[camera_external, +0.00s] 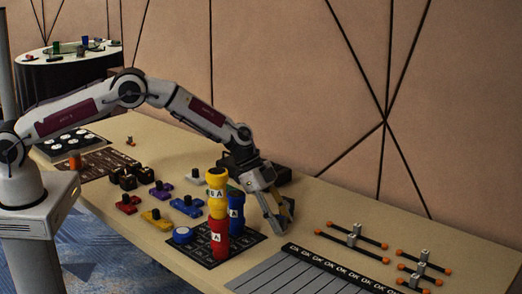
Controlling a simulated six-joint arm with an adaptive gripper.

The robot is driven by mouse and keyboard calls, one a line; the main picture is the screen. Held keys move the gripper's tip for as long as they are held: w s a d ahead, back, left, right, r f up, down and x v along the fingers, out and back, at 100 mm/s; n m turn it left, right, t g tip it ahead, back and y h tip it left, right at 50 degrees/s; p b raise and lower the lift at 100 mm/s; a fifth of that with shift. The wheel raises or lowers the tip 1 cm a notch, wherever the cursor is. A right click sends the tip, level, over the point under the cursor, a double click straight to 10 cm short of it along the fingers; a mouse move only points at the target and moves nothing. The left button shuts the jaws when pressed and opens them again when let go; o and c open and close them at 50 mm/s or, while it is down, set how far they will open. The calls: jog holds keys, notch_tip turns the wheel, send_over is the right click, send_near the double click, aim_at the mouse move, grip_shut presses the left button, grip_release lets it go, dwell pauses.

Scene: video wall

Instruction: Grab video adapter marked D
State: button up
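My gripper (279,222) points down at the right edge of a black gridded board (258,238), just right of the stacked cylinders. Its fingers are small and partly overlap. I cannot tell whether they are open or shut, or whether anything is between them. No mark D is legible, so I cannot pick out the video adapter. Small grey cubes with faint marks sit on black bars with orange ends at the right, one of them a cube (425,255) near the right edge.
A tower of yellow and red cylinders (217,207) marked A stands left of my gripper, with a blue cylinder (236,212) beside it. Coloured blocks, including a yellow one (157,219), lie further left. A grey panel with an "OK" strip (335,267) lies in front.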

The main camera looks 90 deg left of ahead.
aim_at(280, 216)
grip_shut()
jog(key=shift+r, duration=0.1)
jog(key=shift+r, duration=4.9)
